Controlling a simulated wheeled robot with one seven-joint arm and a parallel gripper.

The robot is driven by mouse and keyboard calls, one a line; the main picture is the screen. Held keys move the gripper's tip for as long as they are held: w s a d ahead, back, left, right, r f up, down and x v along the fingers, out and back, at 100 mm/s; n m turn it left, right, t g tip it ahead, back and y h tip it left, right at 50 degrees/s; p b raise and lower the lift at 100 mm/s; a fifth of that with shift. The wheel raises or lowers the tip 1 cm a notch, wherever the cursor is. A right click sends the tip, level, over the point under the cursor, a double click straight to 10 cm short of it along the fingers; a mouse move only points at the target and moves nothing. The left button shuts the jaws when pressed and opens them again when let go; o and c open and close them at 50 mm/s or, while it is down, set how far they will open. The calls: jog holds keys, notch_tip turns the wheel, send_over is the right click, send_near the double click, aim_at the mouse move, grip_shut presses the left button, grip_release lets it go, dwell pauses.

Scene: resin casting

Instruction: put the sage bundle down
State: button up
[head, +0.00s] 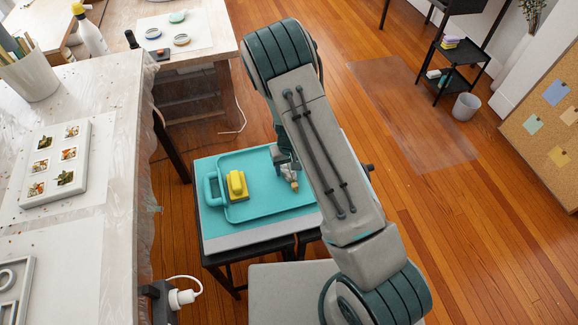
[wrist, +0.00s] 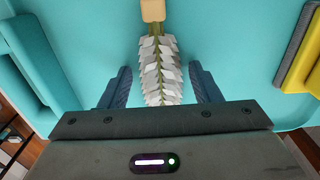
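The sage bundle (wrist: 160,75) is a cone of grey-white leaves with a tan end (wrist: 153,10). In the wrist view it lies between the two fingers of my gripper (wrist: 160,78), with a narrow gap on each side, so the fingers are open around it. In the head view the bundle (head: 290,176) appears to be on the teal tray (head: 265,205), near its right side, just below my gripper (head: 284,160). My arm hides part of the tray's right side.
A yellow block-like tool (head: 236,186) sits on the tray's left, beside the tray handle (head: 212,190). The tray stands on a small dark-legged table. A cluttered workbench (head: 120,150) runs along the left. The tray's middle is clear.

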jog(key=shift+r, duration=0.15)
notch_tip(320, 180, up, 12)
notch_tip(320, 180, up, 15)
jog(key=m+t+y, duration=0.1)
send_over(289, 169)
jog(key=s+d, duration=0.5)
jog(key=s, duration=0.3)
jog(key=s+d+r+t, duration=0.1)
jog(key=s+d+r, duration=0.1)
jog(key=s+r, duration=0.2)
jog(key=s+d+r+m+t+h, duration=0.1)
jog(key=s+d+r, duration=0.2)
jog(key=s, duration=0.7)
jog(key=shift+s+d+r+m+b, duration=0.3)
jog(key=shift+s+r+b, duration=0.1)
jog(key=shift+r, duration=0.05)
